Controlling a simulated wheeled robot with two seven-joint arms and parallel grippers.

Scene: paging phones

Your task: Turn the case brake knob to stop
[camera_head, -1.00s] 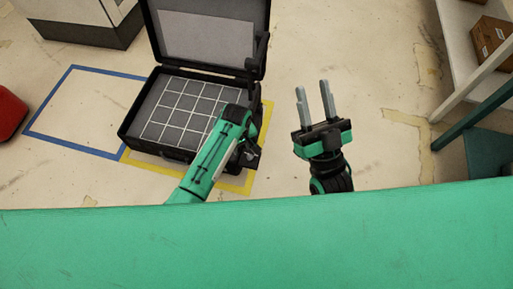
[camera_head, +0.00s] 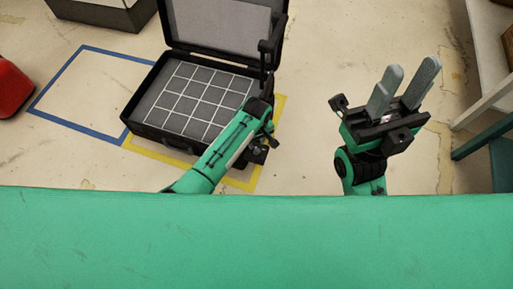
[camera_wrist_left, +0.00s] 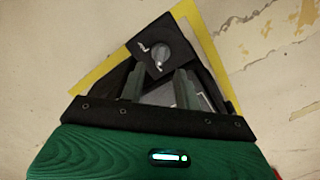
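The open black case (camera_head: 135,112) stands on the floor, its lid (camera_head: 220,28) raised. In the left wrist view, a round grey knob (camera_wrist_left: 160,52) sits on a black block (camera_wrist_left: 143,65) beside white markings. My left gripper (camera_wrist_left: 160,76) is open and points down at this block. Its two fingertips are apart, just short of the knob in the picture; I cannot tell whether they touch the block. In the head view, my left arm hides the fingers and knob. My right gripper (camera_head: 412,66) is open and empty, raised to the right of the case.
A yellow floor outline (camera_head: 240,184) surrounds the case, with a blue outline (camera_head: 75,136) to its left. A red object (camera_head: 12,88) lies at far left. Shelving (camera_head: 487,95) stands at the right edge. The floor between case and shelving is clear apart from my right arm.

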